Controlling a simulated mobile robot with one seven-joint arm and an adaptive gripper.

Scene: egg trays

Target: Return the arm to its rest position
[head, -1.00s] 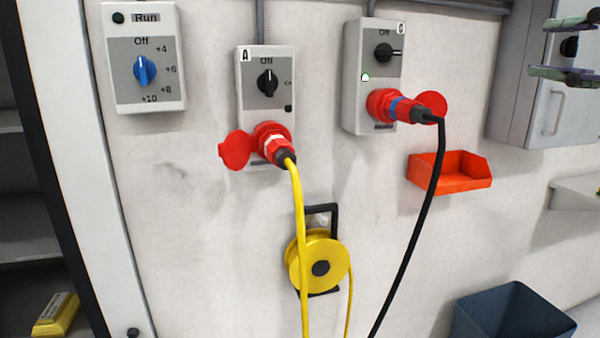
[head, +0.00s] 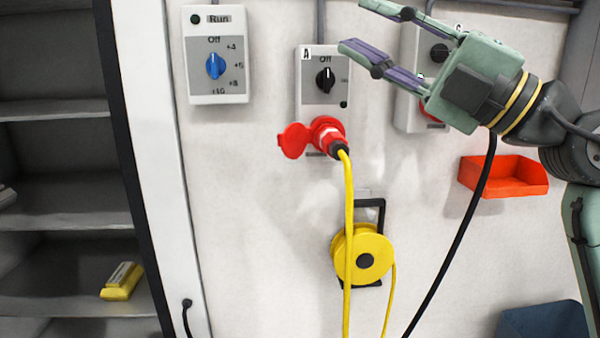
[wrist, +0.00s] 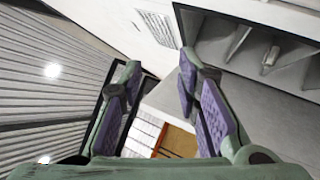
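My gripper (head: 372,35) is in the upper right of the head view, in front of the wall, with its fingers pointing left. Its two green and purple fingers are spread apart with nothing between them. The wrist view also shows my gripper (wrist: 158,75) open and empty, with a corrugated surface, a dark shelf and a wooden-looking panel beyond it. My arm comes in from the right edge of the head view. It hides much of the right-hand switch box (head: 411,100).
Switch box A (head: 312,90) has a red plug (head: 328,133) with a yellow cable. A dial box (head: 215,85) hangs left of it. A yellow reel (head: 345,250), red bin (head: 500,188) and blue bin (head: 545,322) are lower. Shelves (head: 60,215) stand at left.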

